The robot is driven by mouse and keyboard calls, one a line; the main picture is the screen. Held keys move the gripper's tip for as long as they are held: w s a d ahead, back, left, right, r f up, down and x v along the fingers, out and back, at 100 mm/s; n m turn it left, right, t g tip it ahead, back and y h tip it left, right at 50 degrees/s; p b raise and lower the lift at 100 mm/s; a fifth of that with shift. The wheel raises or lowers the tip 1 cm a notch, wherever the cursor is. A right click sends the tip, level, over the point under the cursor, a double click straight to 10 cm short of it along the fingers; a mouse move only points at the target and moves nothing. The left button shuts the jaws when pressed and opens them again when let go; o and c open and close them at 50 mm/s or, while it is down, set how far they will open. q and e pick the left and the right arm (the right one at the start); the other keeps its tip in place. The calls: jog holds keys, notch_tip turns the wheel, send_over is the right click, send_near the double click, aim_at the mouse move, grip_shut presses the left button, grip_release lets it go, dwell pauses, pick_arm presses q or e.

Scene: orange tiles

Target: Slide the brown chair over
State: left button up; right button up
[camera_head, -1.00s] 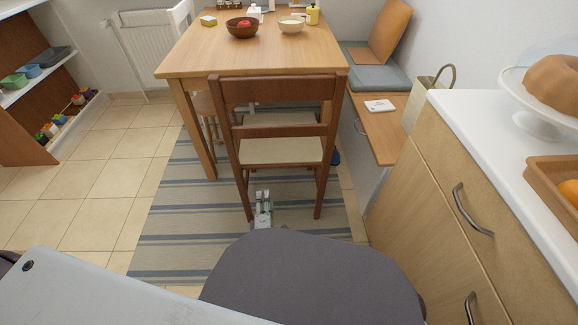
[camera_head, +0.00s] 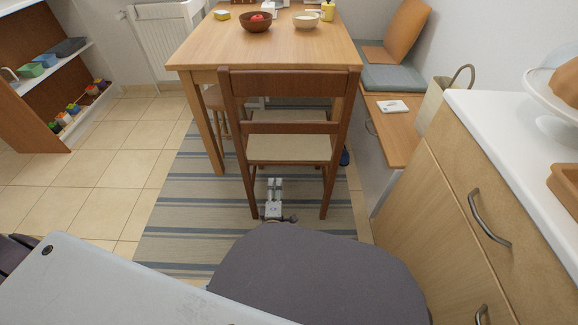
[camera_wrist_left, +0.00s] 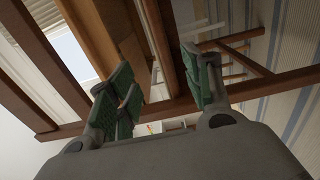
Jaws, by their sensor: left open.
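The brown chair (camera_head: 291,84) stands upright on the striped rug, its back toward me and its pale seat (camera_head: 290,148) toward the table. My left gripper (camera_head: 274,183) is low, below the seat, just right of the chair's near left leg (camera_head: 253,195). Its green-padded fingers (camera_wrist_left: 165,85) are apart in the left wrist view. Brown chair wood (camera_wrist_left: 165,45) passes behind and between them; I cannot tell whether they touch it. My right gripper is not in view.
The wooden table (camera_head: 200,52) stands beyond the chair, with bowls (camera_head: 255,22) on it. A bench (camera_head: 392,130) and drawer cabinet (camera_head: 470,215) bound the right side. A shelf (camera_head: 40,85) stands at far left. Tiled floor (camera_head: 110,150) left of the rug is clear.

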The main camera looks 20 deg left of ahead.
pick_arm(q)
jog(key=b, duration=0.3)
send_near(277, 164)
jog(key=w, duration=0.3)
jog(key=x, duration=0.3)
jog(key=a+x, duration=0.1)
jog(key=x, duration=0.2)
jog(key=shift+s, duration=0.15)
jog(key=shift+b+x, duration=0.3)
jog(key=shift+x, duration=0.9)
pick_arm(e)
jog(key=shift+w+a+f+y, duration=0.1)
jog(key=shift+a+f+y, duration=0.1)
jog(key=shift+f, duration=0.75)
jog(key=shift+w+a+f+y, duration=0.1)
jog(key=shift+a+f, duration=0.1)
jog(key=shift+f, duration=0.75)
pick_arm(q)
jog(key=shift+d, duration=0.1)
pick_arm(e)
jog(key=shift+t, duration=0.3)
pick_arm(q)
grip_shut()
